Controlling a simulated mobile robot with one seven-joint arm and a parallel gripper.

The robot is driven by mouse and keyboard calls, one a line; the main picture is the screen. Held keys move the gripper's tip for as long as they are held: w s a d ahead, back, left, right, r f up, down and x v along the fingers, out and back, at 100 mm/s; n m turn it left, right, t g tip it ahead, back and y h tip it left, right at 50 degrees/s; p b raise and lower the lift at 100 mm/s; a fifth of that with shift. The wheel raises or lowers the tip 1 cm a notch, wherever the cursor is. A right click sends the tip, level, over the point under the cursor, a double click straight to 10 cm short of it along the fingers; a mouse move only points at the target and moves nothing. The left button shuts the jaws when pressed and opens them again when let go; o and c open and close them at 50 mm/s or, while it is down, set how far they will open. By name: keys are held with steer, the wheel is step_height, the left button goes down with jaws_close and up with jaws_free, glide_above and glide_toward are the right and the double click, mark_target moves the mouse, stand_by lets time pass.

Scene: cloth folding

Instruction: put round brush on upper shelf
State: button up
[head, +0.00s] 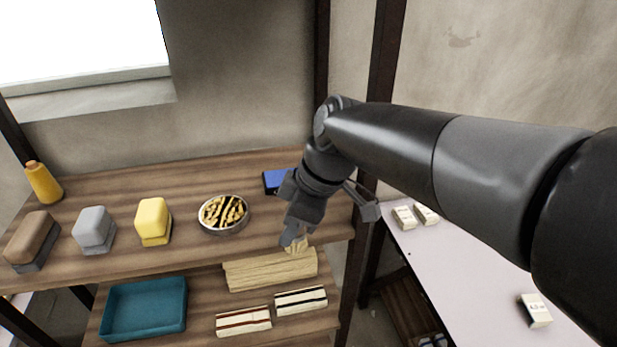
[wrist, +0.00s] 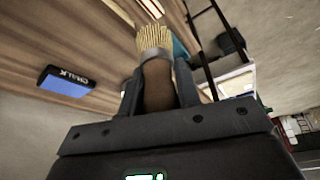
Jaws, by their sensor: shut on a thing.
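My gripper (wrist: 160,90) is shut on the round brush (wrist: 154,38), which has pale bristles, a grey band and a brown handle. In the wrist view the handle sits between the two fingers and the bristles point away from the palm. In the head view the bristle tip of the brush (head: 298,244) shows just below my gripper (head: 294,232). It is at the front edge of the upper shelf (head: 190,245), near its right end; I cannot tell whether it touches the wood. The rest of the brush is hidden by the gripper.
The upper shelf holds a blue chalk box (head: 274,181), a round metal bowl (head: 223,214), yellow (head: 153,221), grey (head: 94,230) and brown blocks (head: 32,238), and an orange bottle (head: 42,182). Below are a teal tray (head: 144,308) and a pale bundle (head: 270,270). Wood right of the bowl is bare.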

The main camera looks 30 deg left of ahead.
steer(key=w+a, duration=0.7)
steer(key=shift+w+a, duration=0.3)
steer(key=shift+f, duration=1.8)
steer(key=shift+f, duration=0.15)
steer(key=o, duration=1)
steer(key=r, duration=0.6)
steer(key=d+r, duration=0.1)
steer(key=r, duration=0.3)
steer(key=shift+w+r, duration=0.1)
steer(key=shift+w, duration=0.1)
